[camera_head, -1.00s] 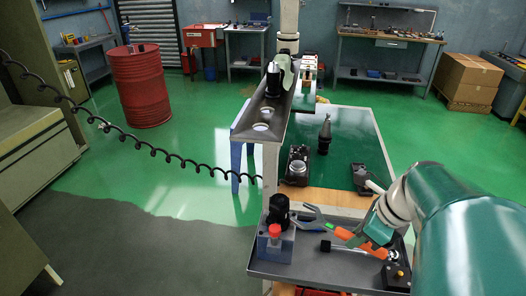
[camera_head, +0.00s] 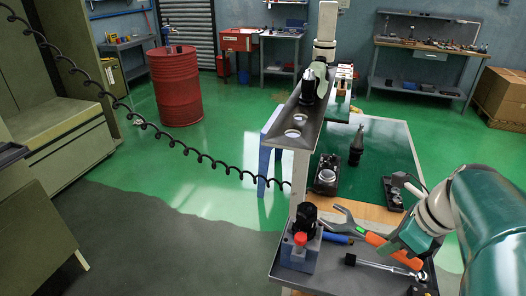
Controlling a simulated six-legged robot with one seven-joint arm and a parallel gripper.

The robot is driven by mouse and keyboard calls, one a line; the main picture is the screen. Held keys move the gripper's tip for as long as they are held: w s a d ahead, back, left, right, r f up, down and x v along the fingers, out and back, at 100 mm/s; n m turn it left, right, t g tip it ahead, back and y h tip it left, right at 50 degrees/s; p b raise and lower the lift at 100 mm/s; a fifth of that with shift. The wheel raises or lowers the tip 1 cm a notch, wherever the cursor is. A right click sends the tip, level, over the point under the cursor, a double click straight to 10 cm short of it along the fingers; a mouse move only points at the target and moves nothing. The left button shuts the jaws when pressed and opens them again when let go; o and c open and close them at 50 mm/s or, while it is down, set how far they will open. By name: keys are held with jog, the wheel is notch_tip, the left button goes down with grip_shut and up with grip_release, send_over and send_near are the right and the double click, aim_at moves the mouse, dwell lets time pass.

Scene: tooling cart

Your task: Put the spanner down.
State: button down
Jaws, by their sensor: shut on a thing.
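My gripper (camera_head: 381,246), with orange fingers, reaches in from the right over the grey tray (camera_head: 330,284) on top of the cart. It is shut on the spanner (camera_head: 345,219), a grey tool whose open forked end sticks out to the left of the fingers. The rest of the spanner is hidden by the fingers. I cannot tell whether it touches anything below it.
A ratchet with a black socket (camera_head: 350,259) lies on the tray below my gripper. A blue block with a red knob (camera_head: 300,241) stands at the tray's left. A blue handle (camera_head: 338,238) lies behind. A green-topped table (camera_head: 393,145) stands beyond.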

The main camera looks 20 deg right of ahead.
aim_at(371, 291)
jog(key=shift+w+d+f+n+g+y, duration=0.2)
jog(key=shift+d+f+n, duration=0.65)
jog(key=shift+f, duration=2.55)
jog(key=shift+w+d+f+n+g+y, duration=0.1)
jog(key=shift+d+f+n+g+y, duration=0.5)
jog(key=shift+f, duration=2.85)
jog(key=shift+w+d+f+n+t, duration=0.1)
jog(key=shift+d+f+n, duration=0.95)
jog(key=shift+f, duration=2.35)
jog(key=shift+a+f, duration=0.1)
jog(key=shift+f, duration=0.45)
jog(key=c, duration=1.2)
grip_release()
jog(key=shift+o, duration=0.2)
jog(key=v, duration=1.4)
